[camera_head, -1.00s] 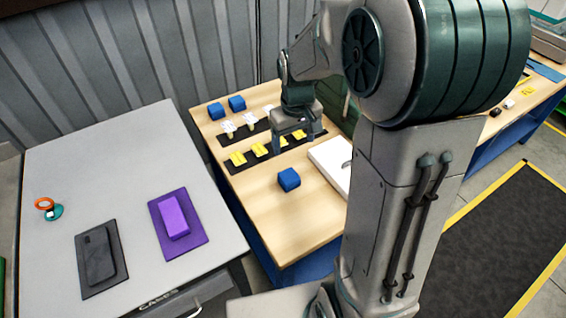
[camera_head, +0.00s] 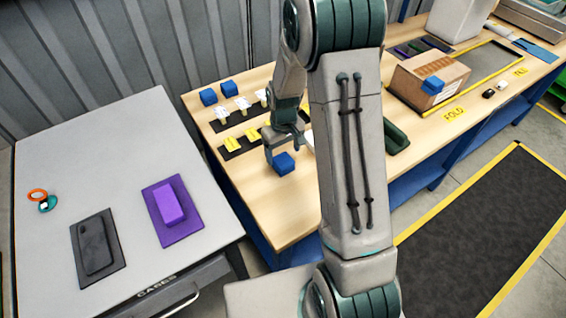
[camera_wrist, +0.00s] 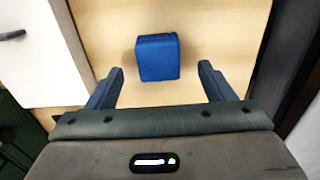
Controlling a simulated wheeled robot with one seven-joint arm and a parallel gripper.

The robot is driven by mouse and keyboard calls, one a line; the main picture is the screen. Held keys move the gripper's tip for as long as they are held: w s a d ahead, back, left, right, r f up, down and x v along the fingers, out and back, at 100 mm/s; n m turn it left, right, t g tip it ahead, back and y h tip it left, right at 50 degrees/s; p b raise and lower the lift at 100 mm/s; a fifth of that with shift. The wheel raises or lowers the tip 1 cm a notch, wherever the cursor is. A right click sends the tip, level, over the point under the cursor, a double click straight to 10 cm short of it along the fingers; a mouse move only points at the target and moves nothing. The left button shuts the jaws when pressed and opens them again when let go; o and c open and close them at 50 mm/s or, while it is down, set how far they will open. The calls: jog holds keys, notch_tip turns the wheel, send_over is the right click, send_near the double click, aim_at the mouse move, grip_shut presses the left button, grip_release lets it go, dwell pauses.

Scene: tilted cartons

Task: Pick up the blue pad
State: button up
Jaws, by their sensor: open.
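A blue pad (camera_head: 283,163), a small block, lies on the wooden table near its front left part. It also shows in the wrist view (camera_wrist: 157,57), ahead of the fingers and roughly centred between them. My gripper (camera_head: 274,152) is open and empty, just above and behind the pad in the head view. In the wrist view my gripper (camera_wrist: 161,70) has its two fingers apart, one to each side of the pad's near edge. I cannot tell the exact height gap.
Dark strips with yellow pieces (camera_head: 232,142) and white-topped pieces (camera_head: 243,103) lie behind the pad. A white board (camera_wrist: 32,55) is left of it in the wrist view. A carton (camera_head: 415,75) stands farther right. A grey table (camera_head: 120,150) holds purple and black cases.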

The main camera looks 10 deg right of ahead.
aim_at(284, 161)
jog(key=shift+d+f+p, duration=0.1)
jog(key=shift+f+p, duration=0.6)
jog(key=shift+f, duration=1.85)
jog(key=c, duration=0.8)
